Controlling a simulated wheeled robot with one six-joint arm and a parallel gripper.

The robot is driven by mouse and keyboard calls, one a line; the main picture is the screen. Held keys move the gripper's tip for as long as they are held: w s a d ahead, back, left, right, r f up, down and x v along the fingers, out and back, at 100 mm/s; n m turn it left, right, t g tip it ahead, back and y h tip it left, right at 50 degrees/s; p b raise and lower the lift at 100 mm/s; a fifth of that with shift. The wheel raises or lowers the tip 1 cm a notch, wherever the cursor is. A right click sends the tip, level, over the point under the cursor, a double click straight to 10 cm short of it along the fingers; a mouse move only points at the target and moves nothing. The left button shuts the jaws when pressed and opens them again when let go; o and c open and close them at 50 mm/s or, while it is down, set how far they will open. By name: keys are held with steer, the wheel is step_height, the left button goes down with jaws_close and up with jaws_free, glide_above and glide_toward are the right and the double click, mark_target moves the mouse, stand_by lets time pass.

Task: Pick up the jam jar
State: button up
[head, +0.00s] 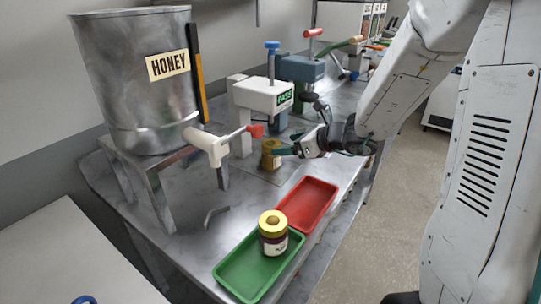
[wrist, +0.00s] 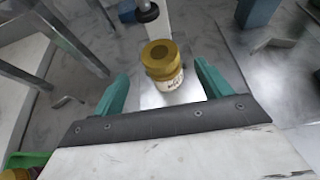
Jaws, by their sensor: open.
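A jar with a gold lid (head: 271,155) stands upright on the steel table below the white press. In the wrist view this jar (wrist: 165,75) shows a gold lid and a pale label. My gripper (head: 286,145) is open beside it, with its green fingers on either side of the jar in the wrist view and no visible contact. A second jar (head: 273,236), with a yellow lid, dark contents and a white label, stands in the green tray (head: 229,273). The label writing is too small to read, so I cannot tell which jar holds jam.
An empty red tray (head: 307,205) lies beyond the green one. A large steel HONEY tank (head: 130,95) on a stand has a white tap with a red handle (head: 256,131). A small bent grey piece (head: 214,214) lies on the table.

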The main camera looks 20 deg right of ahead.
mark_target(276, 145)
steer(key=x, duration=0.7)
steer(key=shift+w, duration=0.1)
steer(key=c, duration=1.3)
steer(key=shift+c, duration=0.7)
steer(key=shift+r, duration=0.1)
